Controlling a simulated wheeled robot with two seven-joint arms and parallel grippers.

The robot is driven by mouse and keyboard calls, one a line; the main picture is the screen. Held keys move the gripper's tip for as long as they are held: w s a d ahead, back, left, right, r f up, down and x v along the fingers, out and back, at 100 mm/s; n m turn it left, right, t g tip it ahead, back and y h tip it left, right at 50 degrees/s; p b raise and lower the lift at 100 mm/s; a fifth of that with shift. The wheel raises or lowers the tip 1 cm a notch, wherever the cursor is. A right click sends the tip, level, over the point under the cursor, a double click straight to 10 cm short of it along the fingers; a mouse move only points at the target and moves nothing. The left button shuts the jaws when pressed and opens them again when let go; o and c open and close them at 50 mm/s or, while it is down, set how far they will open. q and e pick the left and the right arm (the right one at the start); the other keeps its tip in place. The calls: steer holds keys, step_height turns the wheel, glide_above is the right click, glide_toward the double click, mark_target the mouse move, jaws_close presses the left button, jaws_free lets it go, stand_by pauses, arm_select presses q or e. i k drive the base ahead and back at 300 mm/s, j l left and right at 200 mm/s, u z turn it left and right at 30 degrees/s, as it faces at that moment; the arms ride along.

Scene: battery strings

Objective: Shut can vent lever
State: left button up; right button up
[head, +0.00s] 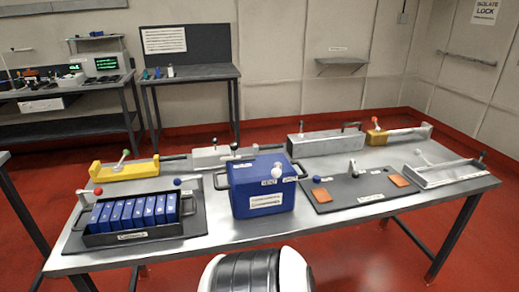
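The blue can (247,200) stands upright near the middle of the table. It is a box with dark side handles and white labels on its front and top. I cannot tell from this view whether the lever stands open or shut. Neither of my grippers is in view.
A black tray of several blue cells (122,236) lies left of the can. A dark mat with orange pads (345,198) lies to the right. Yellow, white and grey lever fixtures line the table's back. The front strip of the metal table (225,240) is bare.

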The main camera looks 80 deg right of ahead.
mark_target(276, 173)
steer(key=z, duration=2.55)
